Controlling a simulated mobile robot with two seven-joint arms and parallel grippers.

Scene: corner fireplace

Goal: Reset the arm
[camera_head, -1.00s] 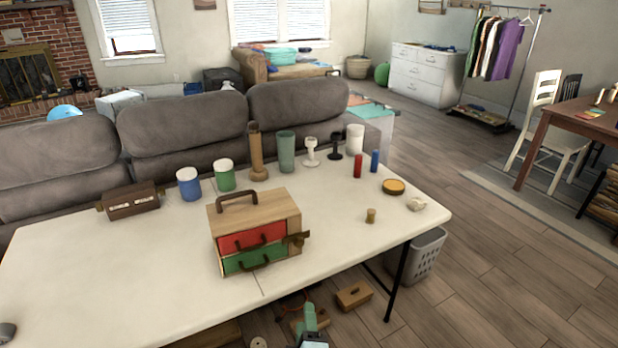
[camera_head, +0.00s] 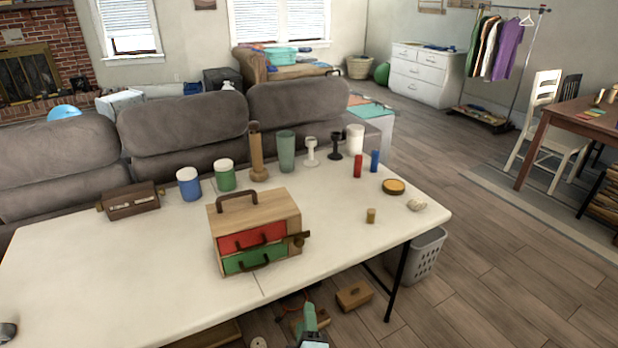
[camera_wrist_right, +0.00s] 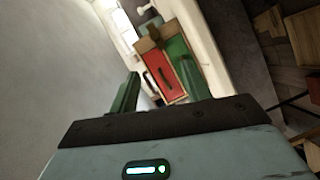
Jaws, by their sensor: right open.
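My right gripper (camera_head: 309,310) shows at the bottom middle of the head view, low in front of the table's near edge. In the right wrist view its two green fingers (camera_wrist_right: 158,72) stand apart with nothing between them. Beyond the fingers in that view is the small wooden drawer box with red and green drawer fronts (camera_wrist_right: 160,72). In the head view this box (camera_head: 285,207) stands on the white table (camera_head: 120,285), apart from the gripper. My left gripper is not seen.
Blue (camera_head: 189,184) and green (camera_head: 224,175) jars, candle holders and cups line the table's far side. A brown box (camera_head: 132,202) is at left. A grey basket (camera_head: 428,254) and a wooden block (camera_head: 354,296) are on the floor. Open floor lies right of the table.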

